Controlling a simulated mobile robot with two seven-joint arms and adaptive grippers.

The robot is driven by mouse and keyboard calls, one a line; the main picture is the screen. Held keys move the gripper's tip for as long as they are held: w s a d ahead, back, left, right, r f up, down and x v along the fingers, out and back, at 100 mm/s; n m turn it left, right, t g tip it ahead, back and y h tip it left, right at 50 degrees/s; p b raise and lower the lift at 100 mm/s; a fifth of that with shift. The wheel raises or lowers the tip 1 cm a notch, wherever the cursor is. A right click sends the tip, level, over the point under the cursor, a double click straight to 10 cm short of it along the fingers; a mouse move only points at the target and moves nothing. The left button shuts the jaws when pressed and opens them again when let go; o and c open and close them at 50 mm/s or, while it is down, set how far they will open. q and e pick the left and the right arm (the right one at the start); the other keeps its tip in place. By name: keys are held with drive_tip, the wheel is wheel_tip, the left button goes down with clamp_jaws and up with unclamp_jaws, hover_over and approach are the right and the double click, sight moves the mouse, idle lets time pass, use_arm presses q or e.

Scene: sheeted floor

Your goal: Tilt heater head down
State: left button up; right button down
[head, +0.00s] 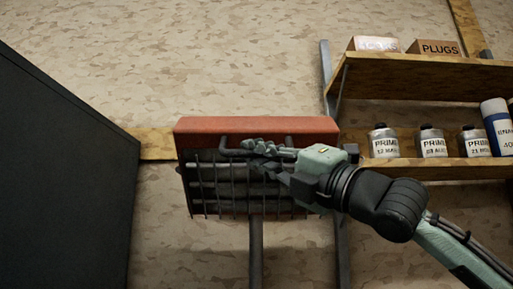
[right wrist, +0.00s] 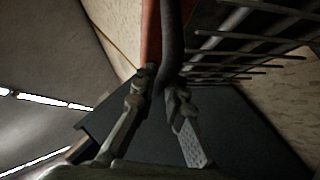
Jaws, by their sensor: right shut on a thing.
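The heater head (head: 256,125) has a red housing with a dark wire grille (head: 225,190) on its front, and it sits on a grey pole (head: 256,250) against the wall. My right gripper (head: 268,158) reaches in from the right across the front of the head. Its fingers are closed on a dark bar handle (head: 228,152) at the front of the heater. The right wrist view shows the bar (right wrist: 172,40) running down between the fingertips (right wrist: 161,88), with the grille beside it. The exact contact is dark. My left gripper is out of view.
A wooden shelf (head: 415,80) at right holds boxes; a lower shelf (head: 450,168) holds several primer tins (head: 432,145) and a spray can (head: 497,128), close above my right arm. A large dark panel (head: 60,170) stands at left.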

drive_tip(key=shift+f, duration=0.8)
drive_tip(key=shift+a+f, duration=0.1)
drive_tip(key=c, duration=1.6)
unclamp_jaws()
drive_tip(key=v, duration=1.2)
